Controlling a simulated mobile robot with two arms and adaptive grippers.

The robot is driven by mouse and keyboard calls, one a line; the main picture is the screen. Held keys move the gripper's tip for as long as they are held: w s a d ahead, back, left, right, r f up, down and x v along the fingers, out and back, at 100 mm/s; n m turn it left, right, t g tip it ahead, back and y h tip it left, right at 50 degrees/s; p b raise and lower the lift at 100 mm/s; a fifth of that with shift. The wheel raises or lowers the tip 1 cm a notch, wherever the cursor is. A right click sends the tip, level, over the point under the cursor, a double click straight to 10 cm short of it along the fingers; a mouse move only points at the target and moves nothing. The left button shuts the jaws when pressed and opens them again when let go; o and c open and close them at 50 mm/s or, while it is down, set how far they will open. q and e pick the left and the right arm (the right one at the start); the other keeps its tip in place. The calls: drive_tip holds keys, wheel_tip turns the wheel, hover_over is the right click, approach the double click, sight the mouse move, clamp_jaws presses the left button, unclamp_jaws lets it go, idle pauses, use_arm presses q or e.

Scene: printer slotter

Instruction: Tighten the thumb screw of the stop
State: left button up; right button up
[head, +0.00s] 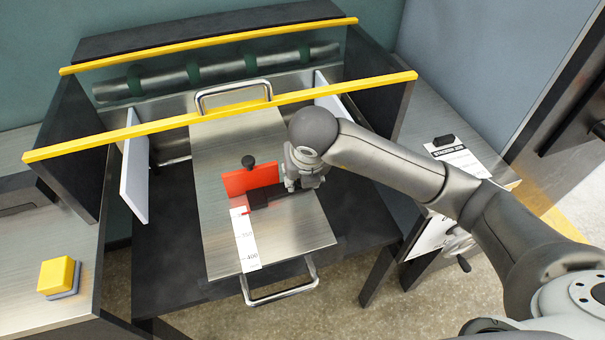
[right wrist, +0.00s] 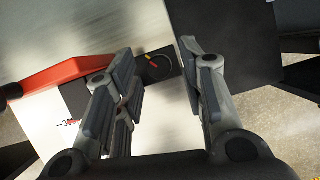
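The stop has a red plate (head: 250,179) with a black knob (head: 248,161) on its far side and a dark bar (head: 262,200) beside the printed scale. In the right wrist view the red plate (right wrist: 65,74) is at left. A round black thumb screw (right wrist: 157,66) with a yellow and red mark sits on the dark bar. My right gripper (head: 301,182) is low over the right end of the stop and hides the screw in the head view. In the right wrist view its fingers (right wrist: 156,84) are apart, with the screw beyond the gap between them. My left gripper is out of view.
The steel plate (head: 225,140) has a far handle (head: 234,88) and a near handle (head: 284,295). A yellow bar (head: 180,124) crosses above it. A yellow button (head: 57,275) is at lower left.

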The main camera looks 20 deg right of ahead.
drive_tip(key=shift+s+r, duration=0.1)
drive_tip(key=shift+r, duration=0.4)
drive_tip(key=v, duration=1.1)
drive_tip(key=shift+s+f, duration=0.1)
drive_tip(key=shift+s, duration=0.05)
